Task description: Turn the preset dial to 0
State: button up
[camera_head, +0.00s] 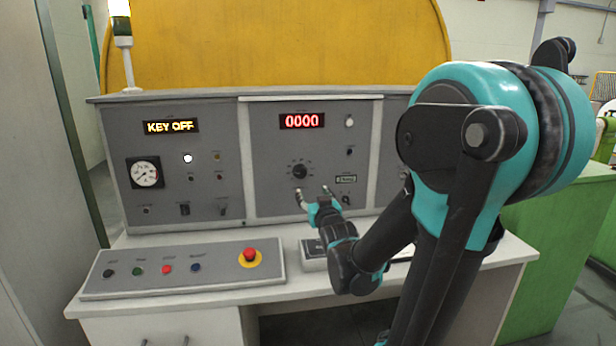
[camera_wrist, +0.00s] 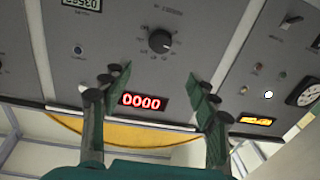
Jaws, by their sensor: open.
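The preset dial (camera_head: 299,171) is a round black knob with a scale around it, on the middle panel of the grey console. The dial also shows in the wrist view (camera_wrist: 160,41), where the panel appears upside down. Its pointer is too small to read with certainty. My gripper (camera_head: 313,192) is open and empty, in front of the panel just below and right of the dial. In the wrist view my gripper's two fingers (camera_wrist: 162,84) stand apart, with the dial beyond and between them, not touched. A red display (camera_head: 302,121) above the dial reads 0000.
A yellow display (camera_head: 171,126) reads KEY OFF, above a round gauge (camera_head: 145,173). A small switch (camera_head: 346,199) and a counter (camera_head: 346,179) sit right of the dial. A sloped button box (camera_head: 182,272) with a red emergency stop (camera_head: 249,255) lies on the desk.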

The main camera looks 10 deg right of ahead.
aim_at(301, 174)
jog(key=w, duration=1)
jog(key=w+a, duration=0.1)
jog(key=w, duration=0.5)
jog(key=shift+f, duration=0.1)
jog(key=shift+c, duration=0.6)
jog(key=shift+s, duration=0.1)
jog(key=c, duration=1)
jog(key=shift+c, duration=0.2)
jog(key=shift+n, duration=0.4)
jog(key=n, duration=0.4)
jog(key=shift+n, duration=2.8)
